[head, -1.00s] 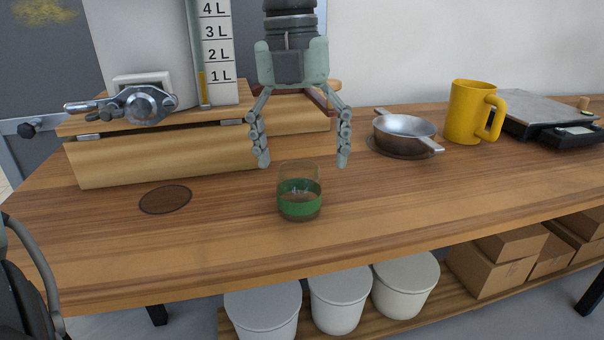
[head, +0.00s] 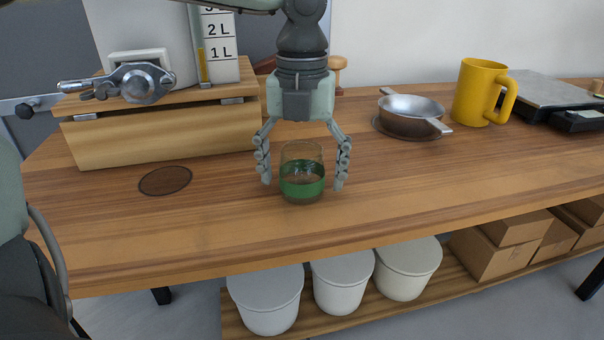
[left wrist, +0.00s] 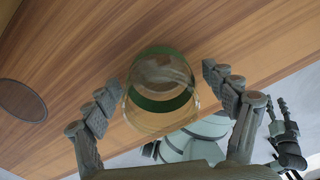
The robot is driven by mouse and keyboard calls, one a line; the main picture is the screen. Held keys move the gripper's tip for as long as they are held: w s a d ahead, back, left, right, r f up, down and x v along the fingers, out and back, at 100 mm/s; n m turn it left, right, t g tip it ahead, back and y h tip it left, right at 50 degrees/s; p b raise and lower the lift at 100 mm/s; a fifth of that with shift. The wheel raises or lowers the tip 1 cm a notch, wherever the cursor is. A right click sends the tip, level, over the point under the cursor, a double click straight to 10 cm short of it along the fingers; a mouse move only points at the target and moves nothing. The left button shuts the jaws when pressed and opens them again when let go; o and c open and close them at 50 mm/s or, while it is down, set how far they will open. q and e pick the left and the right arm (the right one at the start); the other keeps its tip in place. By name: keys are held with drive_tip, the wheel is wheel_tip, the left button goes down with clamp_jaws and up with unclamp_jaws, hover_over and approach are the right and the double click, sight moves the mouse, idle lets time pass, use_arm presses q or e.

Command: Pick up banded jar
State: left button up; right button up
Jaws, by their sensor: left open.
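The banded jar (head: 302,172) is a clear glass with a green band, standing upright on the wooden bench. My left gripper (head: 304,184) is open, with one finger on each side of the jar and visible gaps between fingers and glass. In the left wrist view, the jar (left wrist: 160,92) sits between the open fingers of the gripper (left wrist: 168,92), with its mouth towards the camera. My right gripper cannot be made out in the head view.
A dark round spot (head: 165,180) marks the bench (head: 420,180) at left, before a wooden stand (head: 160,138) with a tank and metal valve (head: 135,84). A metal pan (head: 410,112), yellow mug (head: 480,92) and scale (head: 550,92) stand to the right. The bench front is clear.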

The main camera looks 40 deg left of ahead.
use_arm(q)
drive_tip(key=shift+c, duration=0.4)
drive_tip(key=c, duration=1.2)
drive_tip(key=shift+r, duration=0.15)
drive_tip(key=shift+c, duration=0.2)
